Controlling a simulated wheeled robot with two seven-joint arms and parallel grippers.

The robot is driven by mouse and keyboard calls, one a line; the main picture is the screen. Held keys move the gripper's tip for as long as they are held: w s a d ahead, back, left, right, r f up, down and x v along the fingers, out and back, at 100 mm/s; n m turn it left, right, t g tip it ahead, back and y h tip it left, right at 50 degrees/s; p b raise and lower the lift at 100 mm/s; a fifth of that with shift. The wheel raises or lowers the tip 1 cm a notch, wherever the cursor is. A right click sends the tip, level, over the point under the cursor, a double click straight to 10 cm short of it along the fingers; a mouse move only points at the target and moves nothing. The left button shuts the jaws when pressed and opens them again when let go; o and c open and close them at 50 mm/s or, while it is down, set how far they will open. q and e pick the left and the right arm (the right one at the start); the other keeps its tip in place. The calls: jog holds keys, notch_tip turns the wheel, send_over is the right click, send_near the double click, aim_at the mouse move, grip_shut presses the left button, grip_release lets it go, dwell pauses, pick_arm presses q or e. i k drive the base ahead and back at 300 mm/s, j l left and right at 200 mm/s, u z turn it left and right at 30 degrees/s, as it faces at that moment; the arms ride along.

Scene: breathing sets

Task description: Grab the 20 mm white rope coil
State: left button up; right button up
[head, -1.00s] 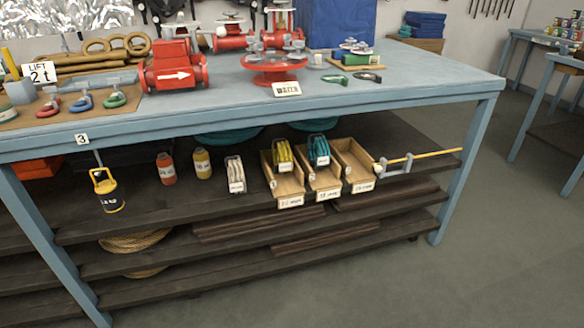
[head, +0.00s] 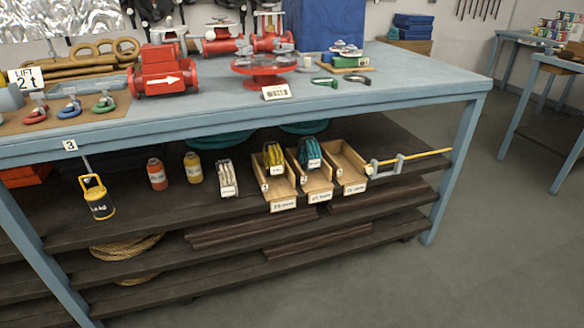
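The white rope coil (head: 227,178) stands upright on the dark shelf under the blue workbench, with a small label near its base. It is left of several wooden bins and right of a yellow bottle. The label is too small to read. A yellow rope coil (head: 274,158) sits in the left bin (head: 281,196) and a teal rope coil (head: 309,153) in the middle bin (head: 318,189). The right bin (head: 347,168) looks empty. Neither of my grippers is in view.
A yellow bottle (head: 193,168), an orange bottle (head: 157,174) and a yellow-handled canister (head: 97,197) stand left of the coil. The workbench top (head: 215,104) overhangs the shelf (head: 160,212). A caliper-like tool with a yellow rod (head: 425,154) lies at right. The floor (head: 400,285) in front is clear.

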aim_at(228, 176)
jog(key=i+j+u, duration=0.3)
jog(key=i, duration=0.15)
jog(key=i+j+u, duration=0.1)
jog(key=i+u, duration=0.2)
jog(key=i, duration=0.15)
